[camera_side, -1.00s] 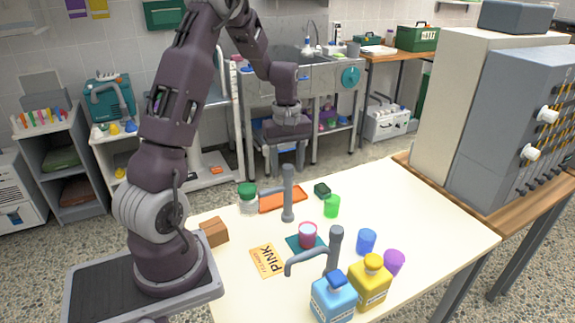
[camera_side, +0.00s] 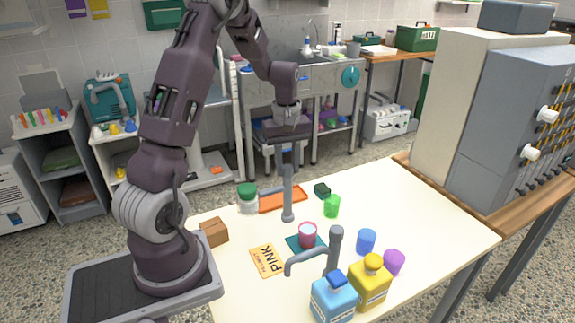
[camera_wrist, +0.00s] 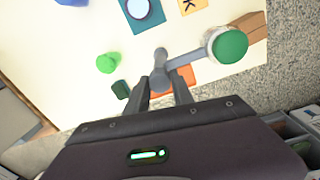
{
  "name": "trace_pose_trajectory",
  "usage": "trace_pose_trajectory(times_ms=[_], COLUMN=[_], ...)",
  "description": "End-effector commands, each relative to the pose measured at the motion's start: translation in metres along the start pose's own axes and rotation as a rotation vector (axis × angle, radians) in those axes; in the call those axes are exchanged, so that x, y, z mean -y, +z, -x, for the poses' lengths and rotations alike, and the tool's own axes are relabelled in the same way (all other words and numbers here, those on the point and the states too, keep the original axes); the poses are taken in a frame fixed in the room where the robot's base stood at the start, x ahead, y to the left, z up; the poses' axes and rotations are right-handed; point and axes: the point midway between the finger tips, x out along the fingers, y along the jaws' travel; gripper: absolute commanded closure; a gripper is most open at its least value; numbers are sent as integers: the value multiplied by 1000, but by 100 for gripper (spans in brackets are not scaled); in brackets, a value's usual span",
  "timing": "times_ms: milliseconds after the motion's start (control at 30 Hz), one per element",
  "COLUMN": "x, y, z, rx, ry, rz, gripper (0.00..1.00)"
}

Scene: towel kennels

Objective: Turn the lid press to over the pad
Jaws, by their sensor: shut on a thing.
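The lid press is a grey post (camera_side: 288,205) with a side arm, standing near the middle of the table. Its arm points left toward the green-lidded jar (camera_side: 247,198), away from the pad; in the wrist view the arm (camera_wrist: 186,58) runs from the post top toward the jar (camera_wrist: 230,45). The teal pad (camera_side: 293,242) lies in front of the post with a pink cup (camera_side: 307,234) on it; the pad also shows in the wrist view (camera_wrist: 127,10). My gripper (camera_side: 289,158) points down at the post top, its fingers (camera_wrist: 162,88) shut on the press.
A second grey post (camera_side: 334,252) with a bent arm stands in front, beside blue (camera_side: 333,300) and yellow (camera_side: 370,287) bottles.

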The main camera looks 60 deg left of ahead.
Motion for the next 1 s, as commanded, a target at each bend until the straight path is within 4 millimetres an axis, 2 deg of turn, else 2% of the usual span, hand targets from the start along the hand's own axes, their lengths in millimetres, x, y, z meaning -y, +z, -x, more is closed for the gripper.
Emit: trace_pose_trajectory(times_ms=[1000], x=[-1], y=[0], z=[1], rx=[-1], ry=[1], rz=[31], gripper=[100])
